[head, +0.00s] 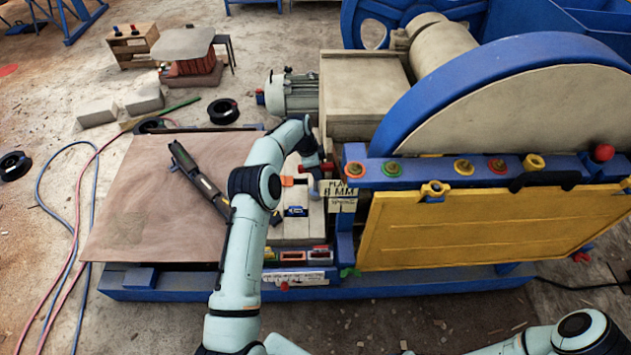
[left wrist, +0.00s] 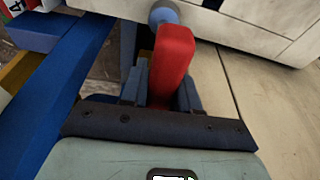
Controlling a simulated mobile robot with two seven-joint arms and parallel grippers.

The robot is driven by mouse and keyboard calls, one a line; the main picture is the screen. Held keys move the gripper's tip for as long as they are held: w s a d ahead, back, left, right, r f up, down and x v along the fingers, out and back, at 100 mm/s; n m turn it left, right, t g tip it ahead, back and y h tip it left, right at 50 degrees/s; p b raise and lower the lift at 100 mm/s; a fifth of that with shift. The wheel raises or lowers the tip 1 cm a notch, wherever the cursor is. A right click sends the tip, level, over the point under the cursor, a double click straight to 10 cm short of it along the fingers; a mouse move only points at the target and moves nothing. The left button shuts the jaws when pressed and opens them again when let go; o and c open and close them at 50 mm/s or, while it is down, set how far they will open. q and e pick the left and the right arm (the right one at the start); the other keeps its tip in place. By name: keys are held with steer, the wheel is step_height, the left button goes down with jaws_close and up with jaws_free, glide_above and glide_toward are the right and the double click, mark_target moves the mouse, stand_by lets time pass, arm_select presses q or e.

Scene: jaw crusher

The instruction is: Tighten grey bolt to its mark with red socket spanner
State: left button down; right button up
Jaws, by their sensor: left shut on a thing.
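The red socket spanner (left wrist: 173,60) fills the middle of the left wrist view. My left gripper (left wrist: 162,97) is shut on its red body, with dark fingers on both sides. A blue-grey round end (left wrist: 163,13) shows beyond the red body; I cannot tell whether it is the socket or a part behind it. In the head view my left gripper (head: 318,168) is beside the left end of the blue beam, with a bit of red at its tip. I cannot make out the grey bolt or its mark for sure. My right gripper is outside the view.
The blue beam (head: 430,178) carries several bolts with coloured rings above a yellow panel (head: 485,228). A sign (head: 341,195) stands close to my left gripper. A brown board (head: 150,200) and a dark long tool (head: 198,178) lie left of my arm.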

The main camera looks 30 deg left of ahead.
arm_select(q)
steer(key=shift+w+d+v, duration=0.1)
steer(key=shift+d+v, duration=0.05)
steer(key=shift+v, duration=0.6)
steer(key=shift+w+d+v, duration=0.1)
steer(key=shift+d+v, duration=0.05)
steer(key=shift+v, duration=0.6)
steer(key=shift+w+d+v, duration=0.1)
steer(key=shift+d+v, duration=0.05)
steer(key=shift+v, duration=0.65)
steer(key=shift+f+n, duration=0.1)
steer(key=shift+n, duration=0.2)
steer(key=shift+f, duration=0.3)
steer(key=shift+s+a+x, duration=0.1)
steer(key=shift+a+x, duration=0.05)
steer(key=shift+x, duration=0.65)
steer(key=shift+s+a+x, duration=0.15)
steer(key=shift+x, duration=0.7)
steer(key=shift+w+a+f, duration=0.1)
steer(key=shift+f, duration=0.35)
steer(key=shift+f+m, duration=0.1)
steer(key=shift+m, duration=1.1)
steer(key=m+g, duration=0.1)
steer(key=m, duration=0.2)
steer(key=shift+m+h, duration=0.3)
